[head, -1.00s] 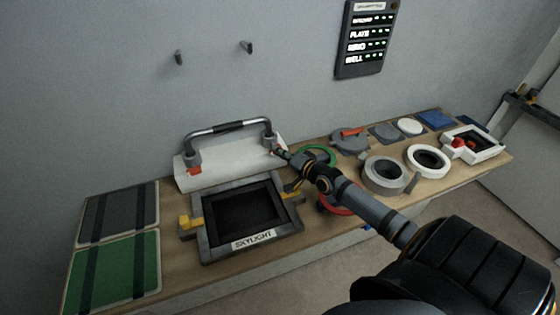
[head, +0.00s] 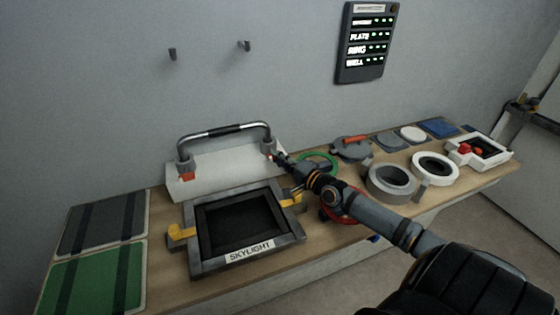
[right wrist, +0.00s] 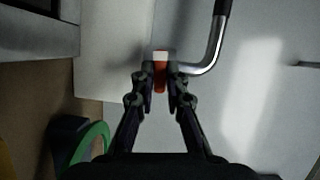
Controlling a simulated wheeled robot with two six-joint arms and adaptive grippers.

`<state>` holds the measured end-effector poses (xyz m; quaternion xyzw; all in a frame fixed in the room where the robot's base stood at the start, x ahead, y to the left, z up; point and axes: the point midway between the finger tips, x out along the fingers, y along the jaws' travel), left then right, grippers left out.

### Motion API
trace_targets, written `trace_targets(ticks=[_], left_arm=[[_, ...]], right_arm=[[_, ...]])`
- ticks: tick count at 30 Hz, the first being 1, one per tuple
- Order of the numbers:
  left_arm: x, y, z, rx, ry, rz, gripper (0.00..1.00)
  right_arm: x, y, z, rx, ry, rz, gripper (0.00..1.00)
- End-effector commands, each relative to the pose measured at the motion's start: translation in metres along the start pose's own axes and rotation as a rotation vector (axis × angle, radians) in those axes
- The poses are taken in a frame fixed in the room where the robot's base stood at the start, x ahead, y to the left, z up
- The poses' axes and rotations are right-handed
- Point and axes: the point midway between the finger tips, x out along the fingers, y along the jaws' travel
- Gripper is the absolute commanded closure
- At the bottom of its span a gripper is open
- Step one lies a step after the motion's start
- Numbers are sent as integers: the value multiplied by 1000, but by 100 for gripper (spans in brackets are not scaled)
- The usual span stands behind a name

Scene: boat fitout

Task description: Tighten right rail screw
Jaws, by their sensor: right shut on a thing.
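The metal rail (head: 226,131) is an arched bar with a dark grip, standing on a white plate (head: 228,178) at the back of the bench. It also shows in the right wrist view (right wrist: 214,48). A red screw part (head: 188,177) shows at the rail's left foot. My right gripper (head: 274,158) is at the rail's right foot. In the right wrist view the right gripper (right wrist: 161,75) is shut on the red right rail screw (right wrist: 160,74), with a fingertip on each side. The screw's lower end is partly hidden by the fingers. My left gripper is not in view.
A grey skylight frame (head: 242,232) with yellow latches lies in front of the rail. A green ring (head: 321,158), a grey ring (head: 391,181) and a white ring (head: 435,167) lie to the right. A status panel (head: 366,43) hangs on the wall.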

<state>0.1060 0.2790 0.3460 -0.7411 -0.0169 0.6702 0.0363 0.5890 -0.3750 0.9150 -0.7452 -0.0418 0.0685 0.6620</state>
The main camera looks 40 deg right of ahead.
Motion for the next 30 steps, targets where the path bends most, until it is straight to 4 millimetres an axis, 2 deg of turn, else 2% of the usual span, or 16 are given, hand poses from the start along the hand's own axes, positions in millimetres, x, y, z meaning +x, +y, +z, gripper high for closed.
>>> trace_targets(ticks=[6,7,12,20,23,26,30], left_arm=[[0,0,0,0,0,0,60],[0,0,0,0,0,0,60],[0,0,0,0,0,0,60],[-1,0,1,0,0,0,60],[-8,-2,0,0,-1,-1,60],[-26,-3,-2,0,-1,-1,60],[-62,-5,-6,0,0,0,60]], right_arm=[[0,1,0,0,-1,3,100],[0,1,1,0,-1,3,86],[0,1,0,0,-1,2,64],[0,0,0,-1,0,1,64],[0,-4,0,-20,0,9,64],[0,-10,-1,-83,1,37,64],[0,-16,-1,-235,1,101,64]])
